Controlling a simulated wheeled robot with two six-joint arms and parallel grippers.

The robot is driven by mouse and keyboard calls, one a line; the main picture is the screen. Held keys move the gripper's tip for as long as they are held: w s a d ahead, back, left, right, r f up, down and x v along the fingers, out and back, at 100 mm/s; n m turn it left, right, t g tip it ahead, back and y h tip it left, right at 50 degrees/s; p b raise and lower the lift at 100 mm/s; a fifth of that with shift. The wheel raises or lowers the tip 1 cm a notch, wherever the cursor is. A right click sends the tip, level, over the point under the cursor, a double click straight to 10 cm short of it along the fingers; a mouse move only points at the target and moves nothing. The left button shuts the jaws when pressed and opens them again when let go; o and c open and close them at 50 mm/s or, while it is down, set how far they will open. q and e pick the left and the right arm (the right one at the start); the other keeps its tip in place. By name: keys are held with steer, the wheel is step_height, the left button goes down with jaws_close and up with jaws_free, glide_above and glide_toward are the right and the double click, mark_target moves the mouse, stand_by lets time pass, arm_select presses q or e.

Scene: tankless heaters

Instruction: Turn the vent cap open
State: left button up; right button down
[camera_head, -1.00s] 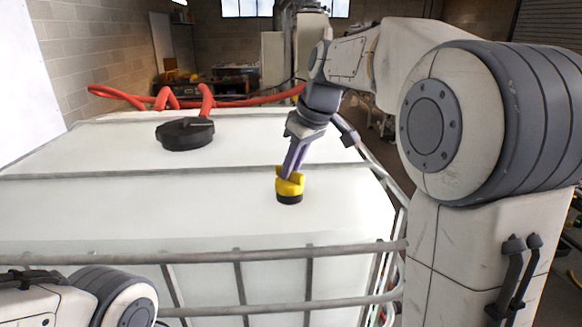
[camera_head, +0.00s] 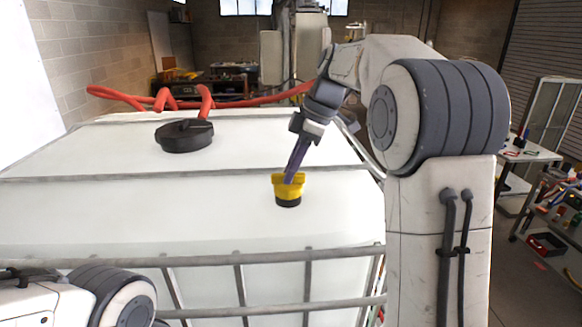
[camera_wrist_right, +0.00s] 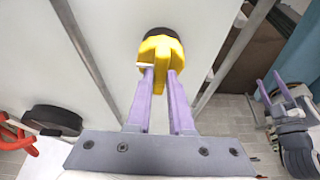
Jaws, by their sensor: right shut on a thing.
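The vent cap (camera_head: 289,188) is yellow with a raised grip bar and sits on a black base on top of a white tank (camera_head: 230,215). My right gripper (camera_head: 292,178) reaches down to it from the upper right. In the right wrist view the two purple fingers (camera_wrist_right: 160,72) are closed on the bar of the yellow cap (camera_wrist_right: 162,48). The finger contact is partly hidden in the head view. Part of my left arm shows at the lower left of the head view, but its gripper is out of view.
A large black lid (camera_head: 184,136) lies on the tank to the left, with a red hose (camera_head: 150,99) behind it. Grey metal bars (camera_head: 215,259) cage the tank. A workbench (camera_head: 530,155) stands at the far right.

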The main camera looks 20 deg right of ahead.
steer(key=shift+n, duration=0.3)
steer(key=c, duration=0.8)
jaws_free()
steer(key=shift+r, duration=0.1)
steer(key=shift+d+r, duration=0.15)
steer(key=shift+r, duration=0.05)
steer(key=v, duration=0.9)
steer(key=shift+r, duration=0.4)
steer(key=shift+d, duration=0.1)
